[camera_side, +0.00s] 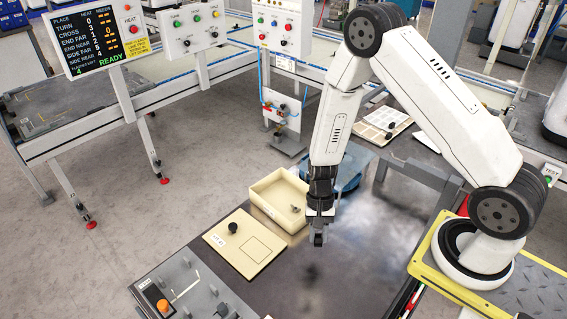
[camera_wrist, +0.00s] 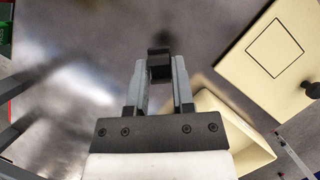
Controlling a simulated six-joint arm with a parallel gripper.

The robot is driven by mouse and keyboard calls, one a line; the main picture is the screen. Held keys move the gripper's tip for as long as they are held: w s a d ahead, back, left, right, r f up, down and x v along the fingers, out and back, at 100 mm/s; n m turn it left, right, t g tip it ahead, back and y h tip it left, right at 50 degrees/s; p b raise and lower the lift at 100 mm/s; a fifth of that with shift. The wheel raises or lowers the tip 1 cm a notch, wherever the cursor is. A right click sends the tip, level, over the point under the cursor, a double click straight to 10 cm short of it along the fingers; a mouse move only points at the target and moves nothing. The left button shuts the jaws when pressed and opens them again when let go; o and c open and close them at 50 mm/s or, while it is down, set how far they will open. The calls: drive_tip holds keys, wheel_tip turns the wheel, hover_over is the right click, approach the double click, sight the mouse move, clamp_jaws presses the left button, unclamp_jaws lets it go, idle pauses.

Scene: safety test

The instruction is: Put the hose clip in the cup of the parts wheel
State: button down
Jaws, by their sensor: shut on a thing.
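My gripper (camera_side: 318,236) points down above the dark table, right of the cream tray. It is shut on a small dark piece, seen between the fingertips in the wrist view (camera_wrist: 160,64), which I take as the hose clip; its exact shape is unclear. The clip hangs clear of the table, with a dark shadow below. A blue round thing (camera_side: 352,168) stands behind the tray, partly hidden by my arm. I cannot tell whether it is the parts wheel, and no cup shows clearly.
The open cream tray (camera_side: 265,211) holds a small grey piece. A cream board (camera_side: 222,246) with a black knob and a square outline lies beside it. A compartmented cream board (camera_side: 369,132) lies farther back. A control panel (camera_side: 190,290) stands front left. The table's middle is clear.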

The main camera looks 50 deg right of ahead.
drive_tip(key=s+r, duration=0.5)
drive_tip(key=s, duration=0.5)
drive_tip(key=shift+d, duration=0.15)
drive_tip(key=shift+w+r, duration=0.1)
drive_tip(key=shift+r, duration=0.15)
drive_tip(key=shift+r, duration=2.25)
drive_tip(key=w+d+f+n+g+h, duration=0.1)
drive_tip(key=w+d+n+h, duration=0.2)
drive_tip(key=w+d+n, duration=0.55)
drive_tip(key=w+d+f+n+h, duration=0.15)
drive_tip(key=w+d+n, duration=0.35)
drive_tip(key=w, duration=0.7)
drive_tip(key=w+d+r+n+t+h, duration=0.1)
drive_tip(key=w+d+n+t+h, duration=0.1)
drive_tip(key=w+d+n, duration=0.65)
drive_tip(key=w+d+r+n+t+h, duration=0.2)
drive_tip(key=w+d+n, duration=0.4)
drive_tip(key=d, duration=0.5)
wheel_tip(320, 180, down, 6)
drive_tip(key=shift+s+a+f+y, duration=0.15)
drive_tip(key=shift+s+a+y, duration=0.05)
drive_tip(key=shift+a+y, duration=0.15)
